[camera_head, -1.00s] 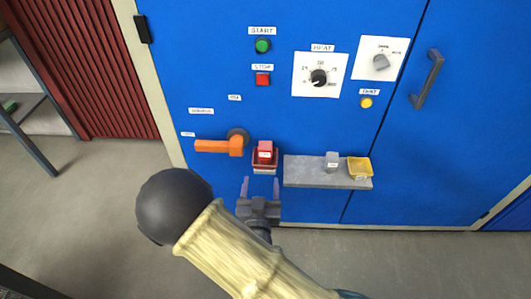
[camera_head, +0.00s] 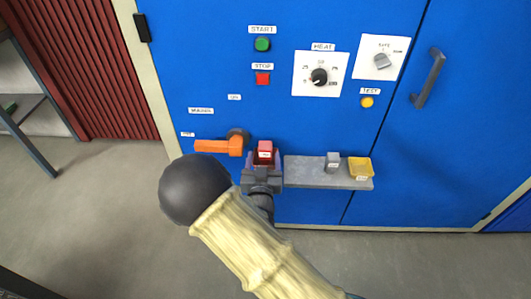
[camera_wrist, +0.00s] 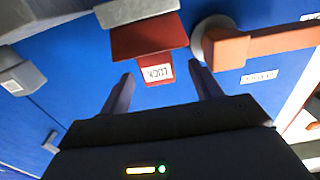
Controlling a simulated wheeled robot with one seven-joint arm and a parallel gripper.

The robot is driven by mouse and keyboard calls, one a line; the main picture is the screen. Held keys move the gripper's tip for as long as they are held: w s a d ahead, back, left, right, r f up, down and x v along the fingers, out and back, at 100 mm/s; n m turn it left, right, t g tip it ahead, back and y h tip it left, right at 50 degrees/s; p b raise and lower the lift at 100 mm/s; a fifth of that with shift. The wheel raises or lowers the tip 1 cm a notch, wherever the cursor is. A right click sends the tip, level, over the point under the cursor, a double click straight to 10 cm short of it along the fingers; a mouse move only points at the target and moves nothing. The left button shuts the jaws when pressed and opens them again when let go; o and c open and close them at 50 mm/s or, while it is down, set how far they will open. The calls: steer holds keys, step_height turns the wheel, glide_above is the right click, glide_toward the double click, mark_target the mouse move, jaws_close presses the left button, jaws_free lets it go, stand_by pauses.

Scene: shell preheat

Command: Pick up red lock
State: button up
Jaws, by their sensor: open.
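The arm hides part of the area below.
The orange handle (camera_head: 218,146) is close on the left of the lock. Buttons and dials are above. The floor is clear.

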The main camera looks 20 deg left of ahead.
mark_target(265, 154)
steer(key=x, duration=0.4)
steer(key=shift+w+d+b, duration=0.1)
steer(key=shift+w+b, duration=0.2)
steer(key=shift+b, duration=0.05)
steer(key=c, duration=1.1)
steer(key=shift+r, duration=0.1)
step_height(265, 154, up, 10)
steer(key=p, duration=0.2)
steer(key=shift+p, duration=0.3)
